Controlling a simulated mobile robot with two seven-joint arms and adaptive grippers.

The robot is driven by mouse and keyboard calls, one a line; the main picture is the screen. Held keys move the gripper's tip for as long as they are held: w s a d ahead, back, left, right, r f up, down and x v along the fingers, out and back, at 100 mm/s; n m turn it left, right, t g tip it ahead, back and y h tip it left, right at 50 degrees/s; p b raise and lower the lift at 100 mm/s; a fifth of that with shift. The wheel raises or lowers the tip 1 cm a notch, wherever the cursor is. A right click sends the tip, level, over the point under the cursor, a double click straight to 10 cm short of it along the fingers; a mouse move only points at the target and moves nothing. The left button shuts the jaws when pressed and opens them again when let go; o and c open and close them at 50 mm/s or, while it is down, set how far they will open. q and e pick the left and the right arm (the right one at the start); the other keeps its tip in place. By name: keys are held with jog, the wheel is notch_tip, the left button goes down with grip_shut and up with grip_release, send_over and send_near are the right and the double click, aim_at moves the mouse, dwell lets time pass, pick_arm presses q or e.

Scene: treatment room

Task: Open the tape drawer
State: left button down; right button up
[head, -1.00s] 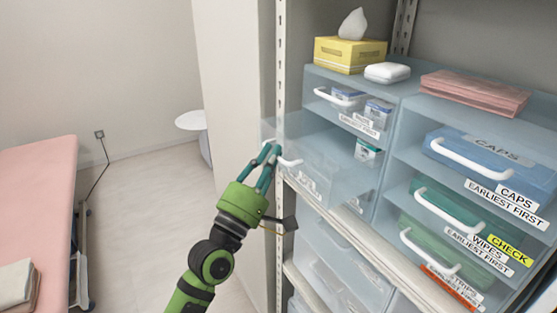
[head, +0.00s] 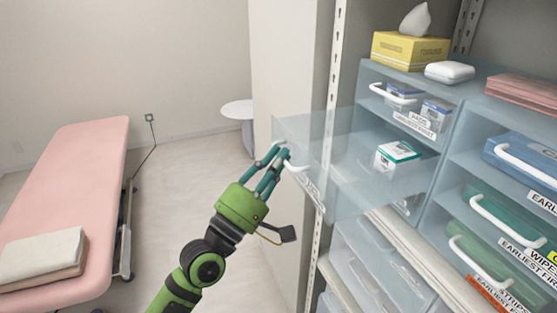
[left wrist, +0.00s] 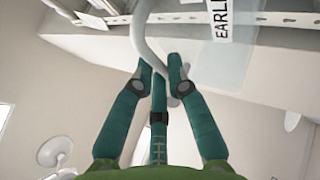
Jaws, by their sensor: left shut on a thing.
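A clear blue drawer (head: 345,170) juts well out of the left drawer unit, its front facing left. A white and teal box (head: 397,155) lies inside it. My left gripper (head: 275,158) is shut on the drawer's white handle (head: 298,168). In the left wrist view the fingertips (left wrist: 160,80) close at the curved white handle (left wrist: 148,45), beside a label (left wrist: 217,18) reading "EARLI". The full label cannot be read, so I cannot confirm the word tape. My right gripper is not in view.
A closed drawer with small boxes (head: 437,112) sits above, and clear bins (head: 370,265) below. A yellow tissue box (head: 410,50) and white case (head: 449,72) stand on top. A metal shelf post (head: 335,75) is close behind. A pink bed (head: 75,190) stands left, with open floor between.

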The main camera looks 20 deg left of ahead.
pick_arm(q)
jog(key=c, duration=1.2)
grip_release()
jog(key=v, duration=1.2)
jog(key=w+a+f+m+g+y, duration=0.2)
jog(key=a+f+g, duration=0.1)
jog(key=f, duration=0.9)
jog(key=w+a+f+m+g+y, duration=0.2)
jog(key=f+m+y, duration=0.1)
jog(key=f, duration=0.9)
jog(key=s+a+f+m+g+y, duration=0.1)
jog(key=s+f+m+g, duration=0.1)
jog(key=f, duration=0.7)
jog(key=s+a+f+m+g, duration=0.1)
jog(key=s+f+m+g, duration=0.15)
jog(key=f, duration=0.65)
jog(key=s+d+f+m+g+y, duration=0.15)
jog(key=s+f+m+g, duration=0.35)
jog(key=s+f, duration=0.85)
jog(key=s+d+f+m+g, duration=0.2)
jog(key=s+f, duration=0.4)
jog(key=s, duration=0.3)
jog(key=s+d+f+m+g, duration=0.3)
jog(key=s+d+f+g, duration=0.1)
jog(key=s, duration=0.6)
notch_tip(320, 180, down, 2)
jog(key=shift+d+f+g, duration=0.15)
jog(key=shift+d+g, duration=0.2)
jog(key=shift+g, duration=0.4)
